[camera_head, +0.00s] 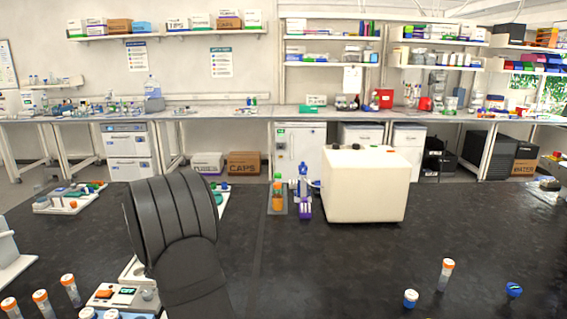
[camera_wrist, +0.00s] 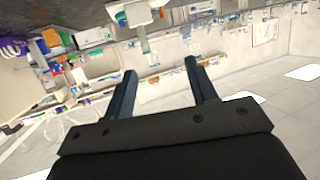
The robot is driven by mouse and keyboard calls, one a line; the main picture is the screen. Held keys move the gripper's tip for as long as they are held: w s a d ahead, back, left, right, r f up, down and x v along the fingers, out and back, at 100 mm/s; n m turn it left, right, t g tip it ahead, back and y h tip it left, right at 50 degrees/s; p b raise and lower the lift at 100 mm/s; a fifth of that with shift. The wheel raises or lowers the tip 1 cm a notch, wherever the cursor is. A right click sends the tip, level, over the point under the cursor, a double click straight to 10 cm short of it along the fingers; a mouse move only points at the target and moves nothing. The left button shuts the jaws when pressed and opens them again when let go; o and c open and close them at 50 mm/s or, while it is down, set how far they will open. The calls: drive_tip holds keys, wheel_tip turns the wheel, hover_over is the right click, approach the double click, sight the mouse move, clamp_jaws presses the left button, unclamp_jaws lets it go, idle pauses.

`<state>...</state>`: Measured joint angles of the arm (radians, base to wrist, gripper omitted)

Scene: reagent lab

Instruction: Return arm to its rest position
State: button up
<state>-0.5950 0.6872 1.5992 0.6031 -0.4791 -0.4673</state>
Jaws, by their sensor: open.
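My gripper (camera_wrist: 163,82) shows in the wrist view with its two dark fingers apart and nothing between them. The wrist view is tilted and looks out over the room, with the fingers clear of any object. In the head view my dark arm rises at the left of centre above the black bench (camera_head: 290,265). My gripper's fingers cannot be made out in the head view.
An orange-capped tube (camera_head: 445,275), a blue-capped vial (camera_head: 410,299) and a blue cap (camera_head: 514,289) are at front right. Several tubes (camera_head: 41,303) stand at front left. The bench centre is clear.

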drive_tip(key=d+f+m+h, duration=0.1)
drive_tip(key=d+h, duration=0.1)
drive_tip(key=d, duration=0.7)
drive_tip(key=shift+w+f+m+t, duration=0.2)
drive_tip(key=shift+w+m+t, duration=0.1)
drive_tip(key=shift+w, duration=0.05)
drive_tip(key=shift+d, duration=0.1)
